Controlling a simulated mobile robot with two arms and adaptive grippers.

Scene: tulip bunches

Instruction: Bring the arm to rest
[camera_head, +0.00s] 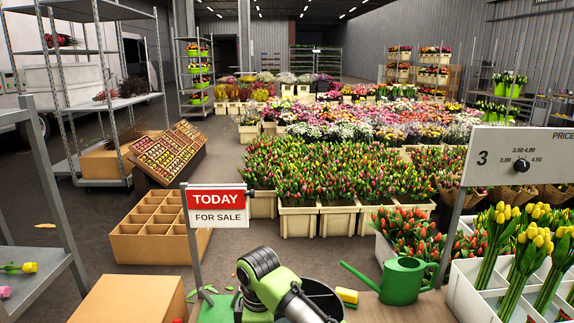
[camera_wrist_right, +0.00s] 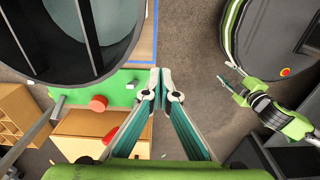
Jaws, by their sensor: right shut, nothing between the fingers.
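My right gripper (camera_wrist_right: 160,75) is shut and empty in the right wrist view, its two fingers meeting at the tips. It hangs above a green surface (camera_wrist_right: 115,88) and the floor, beside a large round grey bucket (camera_wrist_right: 125,45). Another green and black arm ends in a slender gripper (camera_wrist_right: 225,83) at the right of the wrist view. It seems to be my left one, too small to tell open from shut. In the head view a green and grey arm link (camera_head: 265,275) of mine shows at the bottom middle; neither gripper's fingers show there.
A TODAY FOR SALE sign (camera_head: 217,205) stands left of the arm link. A green watering can (camera_head: 402,281) stands to its right. Yellow tulips in a white divided crate (camera_head: 465,297) are at the right. A cardboard box (camera_head: 130,300) is at the front left.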

